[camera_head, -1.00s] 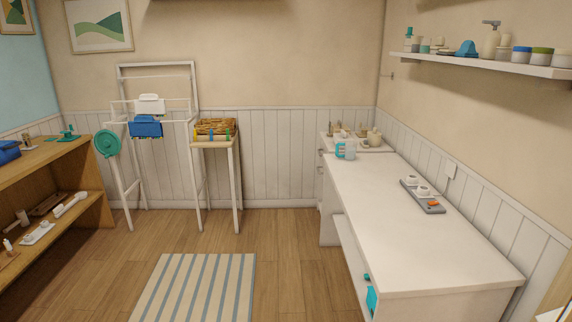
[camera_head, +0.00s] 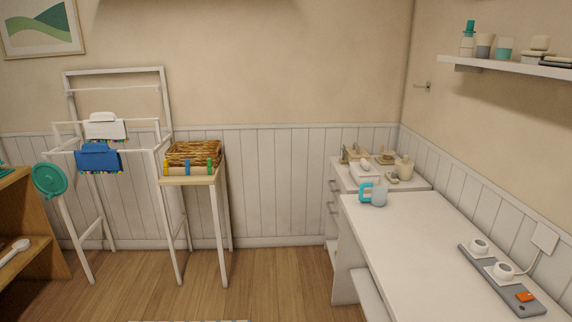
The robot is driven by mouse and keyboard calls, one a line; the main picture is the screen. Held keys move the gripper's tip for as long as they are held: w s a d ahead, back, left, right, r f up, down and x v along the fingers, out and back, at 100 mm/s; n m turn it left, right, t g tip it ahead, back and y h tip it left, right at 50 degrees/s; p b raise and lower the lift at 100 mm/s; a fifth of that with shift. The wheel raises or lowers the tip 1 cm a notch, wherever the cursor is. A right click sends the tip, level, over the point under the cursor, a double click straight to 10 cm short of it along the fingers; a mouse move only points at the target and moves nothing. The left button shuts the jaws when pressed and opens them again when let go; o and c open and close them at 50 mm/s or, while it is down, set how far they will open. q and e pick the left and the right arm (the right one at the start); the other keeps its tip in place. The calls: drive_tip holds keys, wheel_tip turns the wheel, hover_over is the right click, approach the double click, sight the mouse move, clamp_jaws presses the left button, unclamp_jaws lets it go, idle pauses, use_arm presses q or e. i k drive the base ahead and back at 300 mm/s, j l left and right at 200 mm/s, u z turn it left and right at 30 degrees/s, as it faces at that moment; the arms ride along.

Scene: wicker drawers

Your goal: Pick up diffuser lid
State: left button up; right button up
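I cannot single out the diffuser lid for certain at this distance. A cream rounded vessel with a narrow top (camera_head: 405,169) stands on the far white cabinet at right, and it may be the diffuser. Small pale items (camera_head: 391,178) lie beside it, too small to identify. A white box-like holder (camera_head: 365,174) stands to their left. Neither of my grippers is in view.
A white rack (camera_head: 155,170) and a stool with a wicker basket (camera_head: 195,152) stand left. Wooden floor (camera_head: 265,285) is clear between.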

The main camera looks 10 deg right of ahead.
sight(405, 162)
drive_tip(key=i+z, duration=0.1)
drive_tip(key=i, duration=0.85)
drive_tip(key=i+j+z, duration=0.1)
drive_tip(key=i, duration=0.85)
drive_tip(key=j, duration=0.1)
